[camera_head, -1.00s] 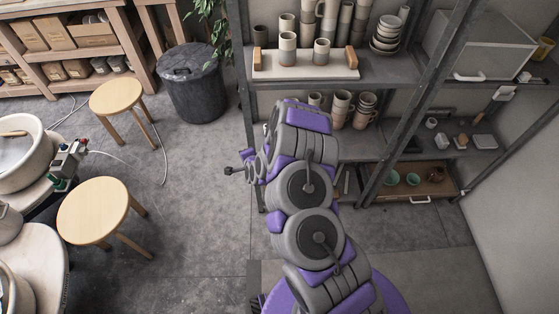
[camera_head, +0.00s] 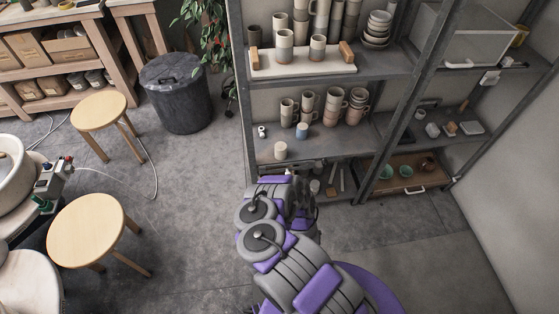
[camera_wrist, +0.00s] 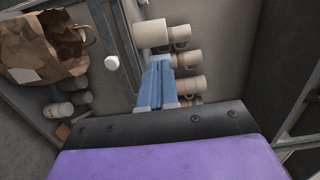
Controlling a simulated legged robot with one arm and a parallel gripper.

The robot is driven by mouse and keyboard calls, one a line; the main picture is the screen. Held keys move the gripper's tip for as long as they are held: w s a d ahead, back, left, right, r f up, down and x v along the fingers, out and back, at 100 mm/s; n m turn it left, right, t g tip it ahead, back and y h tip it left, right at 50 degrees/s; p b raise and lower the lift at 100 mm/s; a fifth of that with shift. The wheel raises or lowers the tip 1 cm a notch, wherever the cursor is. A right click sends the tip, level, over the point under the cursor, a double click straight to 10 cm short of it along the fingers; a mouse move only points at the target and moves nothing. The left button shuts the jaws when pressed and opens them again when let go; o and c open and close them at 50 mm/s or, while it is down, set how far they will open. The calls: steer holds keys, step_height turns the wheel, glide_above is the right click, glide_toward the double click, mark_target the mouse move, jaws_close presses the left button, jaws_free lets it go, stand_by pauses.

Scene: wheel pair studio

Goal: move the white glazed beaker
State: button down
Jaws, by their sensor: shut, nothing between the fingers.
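A pale cream-white beaker (camera_head: 280,150), which fits the white glazed beaker, stands upright near the front of the middle shelf (camera_head: 330,152) in the head view. In the wrist view, a pale beaker (camera_wrist: 150,33) lies just beyond my fingertips; it looks like the same one, though I cannot be sure. My gripper (camera_wrist: 160,60) shows there as two light-blue fingers, shut together and empty. I cannot tell whether the fingertips touch the beaker. In the head view my arm ends in front of the lower shelf, and its fingers are hidden.
A shelf upright (camera_head: 408,100) stands to the right. A paper bag (camera_wrist: 45,45) shows in the wrist view.

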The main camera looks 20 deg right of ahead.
steer(key=d, duration=0.1)
steer(key=p, duration=0.2)
glide_toward(282, 153)
steer(key=x, duration=0.7)
stand_by(0.8)
steer(key=shift+r, duration=0.1)
